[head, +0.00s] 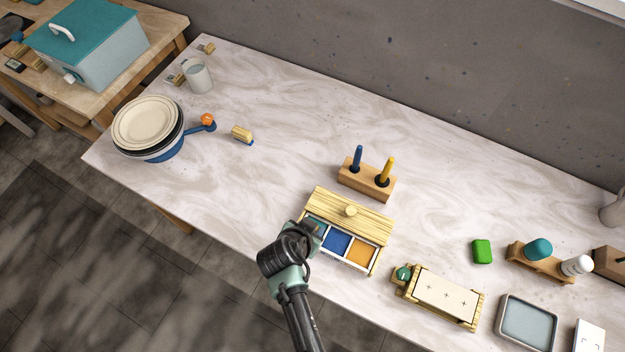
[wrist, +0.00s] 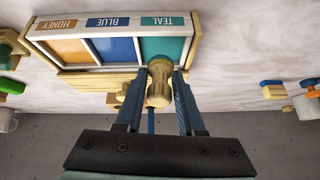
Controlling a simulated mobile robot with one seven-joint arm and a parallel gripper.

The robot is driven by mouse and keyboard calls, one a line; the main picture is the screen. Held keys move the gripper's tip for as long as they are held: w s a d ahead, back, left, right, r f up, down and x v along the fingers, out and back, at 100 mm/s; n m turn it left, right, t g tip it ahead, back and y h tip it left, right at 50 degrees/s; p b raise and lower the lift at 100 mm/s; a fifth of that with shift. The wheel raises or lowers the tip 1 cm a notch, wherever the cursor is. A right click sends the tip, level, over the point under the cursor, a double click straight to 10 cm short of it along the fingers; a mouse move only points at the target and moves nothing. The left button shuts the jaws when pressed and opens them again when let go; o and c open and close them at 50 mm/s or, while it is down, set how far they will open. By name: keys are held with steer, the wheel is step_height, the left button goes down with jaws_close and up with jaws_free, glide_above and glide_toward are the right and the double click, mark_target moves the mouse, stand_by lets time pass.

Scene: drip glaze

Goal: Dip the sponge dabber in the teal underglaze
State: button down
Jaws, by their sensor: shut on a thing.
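My gripper (head: 312,230) is over the teal end of the glaze box. In the wrist view its fingers (wrist: 160,80) are shut on the pale wooden handle of the sponge dabber (wrist: 158,92). The teal underglaze (wrist: 172,48) is labelled TEAL and partly hidden by my gripper in the head view. Blue (head: 337,242) and honey (head: 361,253) compartments lie beside it. The box's wooden lid (head: 335,203), with a round knob, is behind the open compartments.
A wooden stand (head: 352,180) with a blue and a yellow tool is behind the box. A tile on a wooden frame (head: 447,295), a green block (head: 481,251) and a grey tray (head: 527,322) are at right. Plates (head: 145,122) are far left. The counter between is mostly clear.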

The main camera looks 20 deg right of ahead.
stand_by(0.6)
step_height(320, 180, up, 4)
steer(key=p, duration=0.3)
steer(key=shift+p, duration=0.3)
steer(key=shift+f, duration=0.1)
